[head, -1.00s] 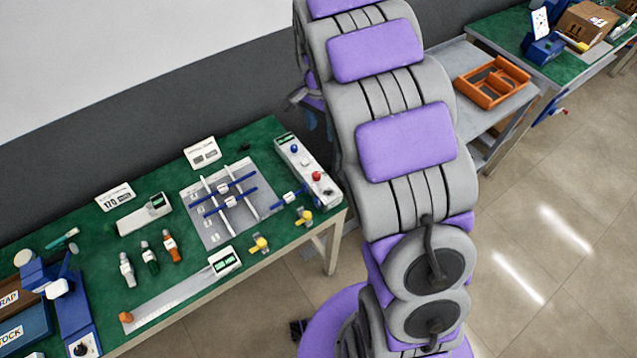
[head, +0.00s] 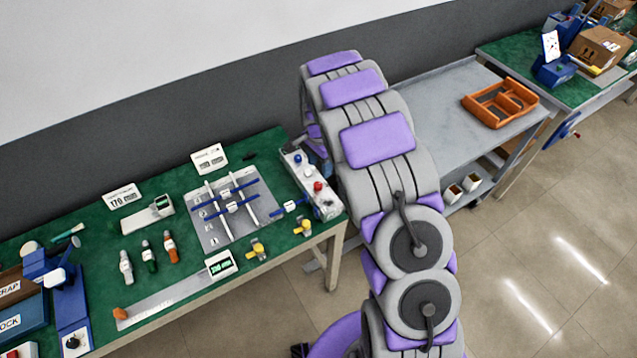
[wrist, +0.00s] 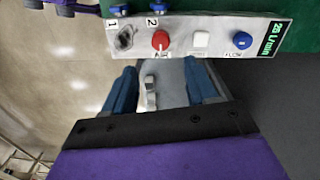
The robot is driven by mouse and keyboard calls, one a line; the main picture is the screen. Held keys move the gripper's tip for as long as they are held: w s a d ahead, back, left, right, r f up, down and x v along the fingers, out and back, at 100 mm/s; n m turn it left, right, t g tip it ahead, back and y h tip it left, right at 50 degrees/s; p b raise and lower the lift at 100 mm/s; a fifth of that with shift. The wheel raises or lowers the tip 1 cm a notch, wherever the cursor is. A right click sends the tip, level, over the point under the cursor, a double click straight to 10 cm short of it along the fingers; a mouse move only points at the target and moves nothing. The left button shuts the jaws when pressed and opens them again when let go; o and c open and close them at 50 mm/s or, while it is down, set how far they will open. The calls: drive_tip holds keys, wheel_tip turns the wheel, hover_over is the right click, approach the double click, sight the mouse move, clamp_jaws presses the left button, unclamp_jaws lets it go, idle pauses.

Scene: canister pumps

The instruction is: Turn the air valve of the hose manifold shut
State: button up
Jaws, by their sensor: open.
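The hose manifold (head: 306,181) is a pale box at the right end of the green bench. In the wrist view it crosses the top (wrist: 185,40), with a red knob (wrist: 160,40), a white button (wrist: 200,39), a blue knob (wrist: 242,40) and a green "25 L/min" display (wrist: 271,39). The label by the red knob is too blurred to read surely. My gripper (wrist: 161,72) is open, its two blue fingers apart just below the manifold's edge in that view. Nothing is gripped. In the head view my arm hides most of the gripper.
A grey cart (head: 430,101) with an orange tray (head: 500,103) stands right of the bench. Small pale objects (wrist: 150,92) show between the fingers, beyond them. Yellow fittings (head: 258,249) lie at the bench's front edge. A dark wall runs behind.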

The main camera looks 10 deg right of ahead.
sight(319, 184)
drive_tip(key=f, duration=0.2)
drive_tip(key=f+b, duration=0.1)
drive_tip(key=f, duration=0.2)
drive_tip(key=a+f, duration=0.1)
drive_tip(key=f, duration=0.2)
drive_tip(key=shift+f, duration=0.3)
drive_tip(key=shift+d, duration=0.45)
drive_tip(key=shift+c, duration=1.1)
drive_tip(key=shift+a, duration=0.3)
drive_tip(key=c, duration=0.8)
drive_tip(key=shift+c, duration=0.2)
